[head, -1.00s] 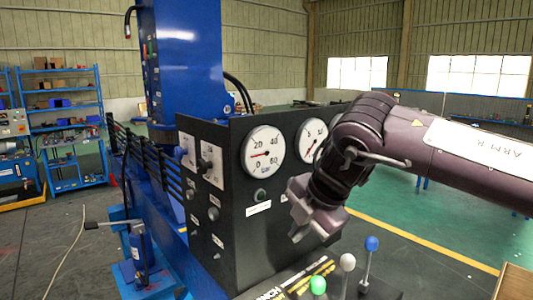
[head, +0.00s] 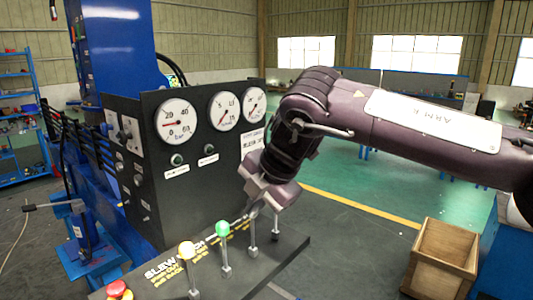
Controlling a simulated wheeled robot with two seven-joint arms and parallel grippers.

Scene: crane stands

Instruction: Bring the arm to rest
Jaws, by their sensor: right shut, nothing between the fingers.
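My right arm (head: 400,122), dark purple with a white label, reaches in from the right. Its gripper (head: 256,207) points down in front of the black gauge panel (head: 205,185), over the lever console (head: 225,268). The gripper is shut and empty. It covers the tops of two levers, whose rods (head: 251,238) show below it; I cannot tell whether it touches them. A lever with a green knob (head: 222,228) and one with a cream knob (head: 187,250) stand to its left. My left gripper is out of view.
A red button (head: 119,289) sits at the console's near left. The panel carries three round gauges (head: 223,111). A blue crane column (head: 112,45) rises behind. A wooden crate (head: 443,252) stands on the floor at right. Open floor lies between console and crate.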

